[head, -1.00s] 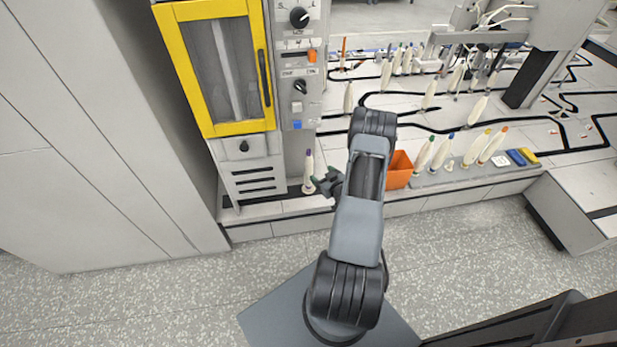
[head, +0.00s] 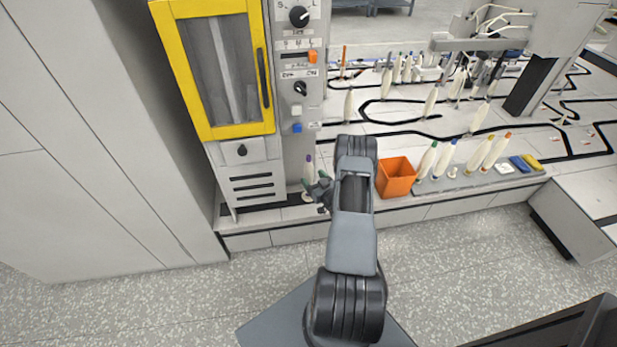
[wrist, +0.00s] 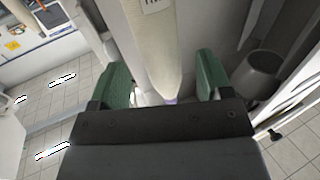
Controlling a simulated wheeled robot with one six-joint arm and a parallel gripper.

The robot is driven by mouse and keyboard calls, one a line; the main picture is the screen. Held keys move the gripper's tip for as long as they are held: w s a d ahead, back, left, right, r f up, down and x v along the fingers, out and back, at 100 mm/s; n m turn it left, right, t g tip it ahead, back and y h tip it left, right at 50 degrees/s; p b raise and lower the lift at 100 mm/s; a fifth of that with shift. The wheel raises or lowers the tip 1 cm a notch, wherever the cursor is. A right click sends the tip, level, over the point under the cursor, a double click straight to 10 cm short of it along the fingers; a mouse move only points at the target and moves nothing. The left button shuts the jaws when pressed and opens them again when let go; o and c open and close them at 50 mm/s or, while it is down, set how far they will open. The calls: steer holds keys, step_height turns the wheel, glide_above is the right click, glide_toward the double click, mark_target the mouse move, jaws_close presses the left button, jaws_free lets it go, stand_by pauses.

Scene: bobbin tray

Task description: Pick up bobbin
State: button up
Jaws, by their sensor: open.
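A cream bobbin with a purple tip (head: 308,170) stands upright in the narrow spot right of the grey cabinet's lower part. My gripper (head: 318,188) is beside it, partly overlapping its lower part in the head view. In the wrist view the bobbin (wrist: 158,48) runs down from the top edge, between the two green fingers of my open gripper (wrist: 162,75). Its purple tip is partly hidden behind the dark gripper body. A gap shows on both sides of the bobbin, and the fingers are not closed on it.
The grey cabinet with its yellow-framed door (head: 265,110) and knob panel stands close by. An orange bin (head: 397,178) is right of my arm, with several bobbins, a blue block (head: 520,163) and a yellow block (head: 532,160) farther right. The speckled floor in front is clear.

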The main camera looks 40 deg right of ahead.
mark_target(306, 171)
steer(key=shift+w+d+b, duration=0.1)
steer(key=shift+w+b, duration=0.55)
steer(key=shift+w, duration=1.9)
steer(key=shift+c, duration=0.4)
steer(key=c, duration=1)
steer(key=shift+o, duration=0.2)
